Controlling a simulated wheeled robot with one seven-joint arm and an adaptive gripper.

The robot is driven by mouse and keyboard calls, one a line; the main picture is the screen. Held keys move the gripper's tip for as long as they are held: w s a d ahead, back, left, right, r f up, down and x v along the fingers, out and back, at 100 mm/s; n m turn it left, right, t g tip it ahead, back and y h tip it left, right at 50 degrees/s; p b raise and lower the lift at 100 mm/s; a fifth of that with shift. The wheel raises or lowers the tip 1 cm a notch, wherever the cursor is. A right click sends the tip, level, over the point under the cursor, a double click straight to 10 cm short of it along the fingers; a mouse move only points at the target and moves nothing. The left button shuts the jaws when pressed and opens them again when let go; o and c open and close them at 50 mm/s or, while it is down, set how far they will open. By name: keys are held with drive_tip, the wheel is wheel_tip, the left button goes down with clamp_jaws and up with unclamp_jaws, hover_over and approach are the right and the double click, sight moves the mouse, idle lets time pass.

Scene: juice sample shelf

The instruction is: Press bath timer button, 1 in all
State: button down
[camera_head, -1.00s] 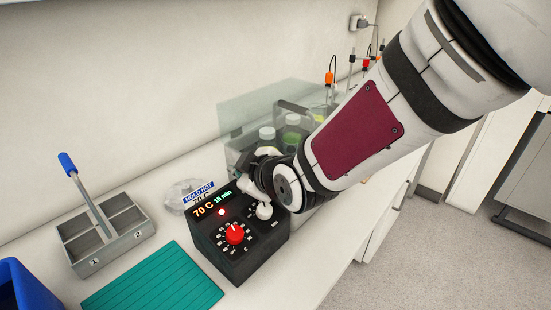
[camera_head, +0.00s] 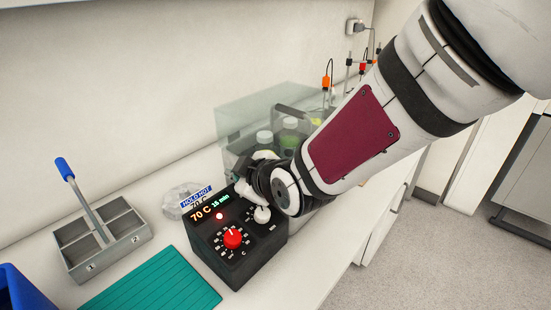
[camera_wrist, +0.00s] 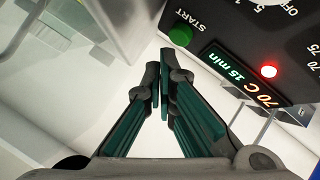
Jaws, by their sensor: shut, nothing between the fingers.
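The bath's black control box (camera_head: 237,249) stands on the white bench, its display lit with 70 C and 15 min. In the wrist view, the green button (camera_wrist: 180,35) marked START sits at the edge of the panel beside the display (camera_wrist: 238,72). My gripper (camera_wrist: 160,82) is shut and empty, its fingertips just short of the green button in that picture. I cannot tell the exact gap. In the head view, my gripper (camera_head: 248,190) is at the back corner of the box, and the green button is hidden there.
A red knob (camera_head: 233,238) and a white knob (camera_head: 262,214) rise from the panel, with a lit red lamp (camera_head: 219,215). Behind stands a clear-walled bath (camera_head: 235,118) with bottles. A grey divided carrier (camera_head: 75,265) and teal mat (camera_head: 150,285) lie left.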

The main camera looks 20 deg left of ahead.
drive_tip(key=shift+f, duration=0.15)
drive_tip(key=shift+w+a+f+b, duration=0.1)
drive_tip(key=shift+f+b, duration=0.2)
drive_tip(key=shift+b, duration=0.2)
drive_tip(key=shift+a+f+b, duration=0.1)
drive_tip(key=shift+f+b, duration=0.3)
drive_tip(key=shift+f, duration=0.05)
idle(0.9)
drive_tip(key=shift+r, duration=0.1)
drive_tip(key=shift+d+r+p, duration=0.2)
drive_tip(key=shift+r+p, duration=0.2)
drive_tip(key=shift+r, duration=0.4)
drive_tip(key=shift+s+d+r+p, duration=0.1)
drive_tip(key=shift+d+r+p, duration=0.1)
drive_tip(key=shift+r+p, duration=0.45)
drive_tip(key=shift+s+d+r+p, duration=0.15)
drive_tip(key=shift+r+p, duration=0.15)
drive_tip(key=shift+r, duration=0.7)
drive_tip(key=shift+s+d+r+p, duration=0.1)
drive_tip(key=shift+d+r+p, duration=0.1)
drive_tip(key=shift+r+p, duration=0.45)
drive_tip(key=shift+d+r, duration=0.1)
